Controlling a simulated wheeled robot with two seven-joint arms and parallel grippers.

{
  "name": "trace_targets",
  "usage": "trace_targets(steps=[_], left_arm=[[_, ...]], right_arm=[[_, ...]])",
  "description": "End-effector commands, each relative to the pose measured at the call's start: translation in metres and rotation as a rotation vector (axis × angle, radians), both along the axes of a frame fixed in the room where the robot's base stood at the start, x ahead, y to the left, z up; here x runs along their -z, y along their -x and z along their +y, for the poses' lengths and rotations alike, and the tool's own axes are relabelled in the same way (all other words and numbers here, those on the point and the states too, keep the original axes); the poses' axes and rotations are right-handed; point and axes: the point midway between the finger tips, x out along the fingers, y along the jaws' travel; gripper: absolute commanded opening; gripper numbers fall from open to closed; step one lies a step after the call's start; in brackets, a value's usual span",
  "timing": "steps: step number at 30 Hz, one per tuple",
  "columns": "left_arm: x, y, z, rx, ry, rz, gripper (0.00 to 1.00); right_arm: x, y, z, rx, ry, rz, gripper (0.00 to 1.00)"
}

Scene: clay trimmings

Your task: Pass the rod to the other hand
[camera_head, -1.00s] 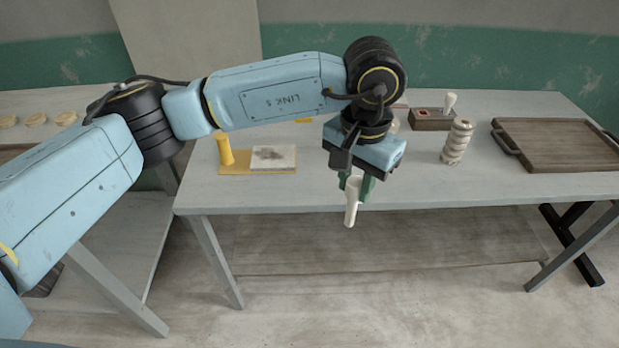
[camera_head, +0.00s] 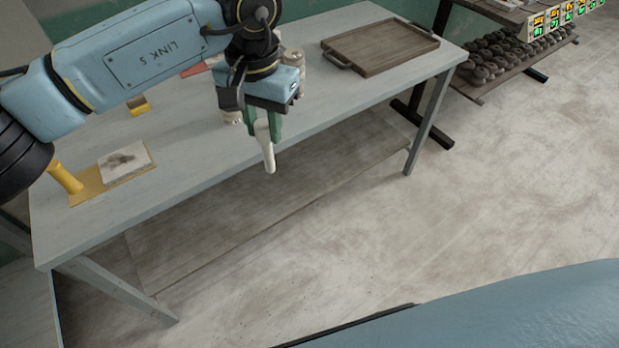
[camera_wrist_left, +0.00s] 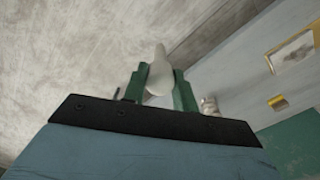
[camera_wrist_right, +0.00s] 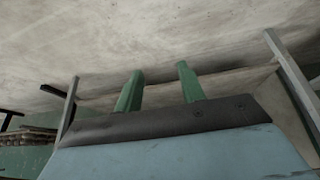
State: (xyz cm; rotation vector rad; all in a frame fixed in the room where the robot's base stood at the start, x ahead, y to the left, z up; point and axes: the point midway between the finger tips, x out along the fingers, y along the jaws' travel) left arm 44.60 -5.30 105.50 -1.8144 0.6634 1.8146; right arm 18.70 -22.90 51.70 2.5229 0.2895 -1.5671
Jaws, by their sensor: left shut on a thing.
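The rod (camera_head: 266,148) is off-white and hangs steeply downward, slightly tilted, just off the table's front edge. My left gripper (camera_head: 262,125) is shut on its upper part, and its green fingers lie either side of it. In the left wrist view the rod (camera_wrist_left: 159,72) stands out between the left gripper's fingertips (camera_wrist_left: 160,85), with floor behind it. In the right wrist view my right gripper (camera_wrist_right: 160,82) is open, with a clear gap between its green fingers and nothing in it. The right gripper does not show in the head view.
The grey table (camera_head: 200,150) bears a wooden tray (camera_head: 380,48) at the back right and a yellow-handled board with a stained pad (camera_head: 126,162) at the left. A rack with dark lumps (camera_head: 515,55) stands at the far right. The floor in front is clear.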

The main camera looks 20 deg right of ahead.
Motion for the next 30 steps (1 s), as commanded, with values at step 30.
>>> trace_targets(steps=[30], left_arm=[[0.0, 0.0, 0.0, -0.001, 0.0, 0.0, 0.03]], right_arm=[[-0.452, -0.161, 0.12, -0.222, -0.395, -0.965, 0.39]])
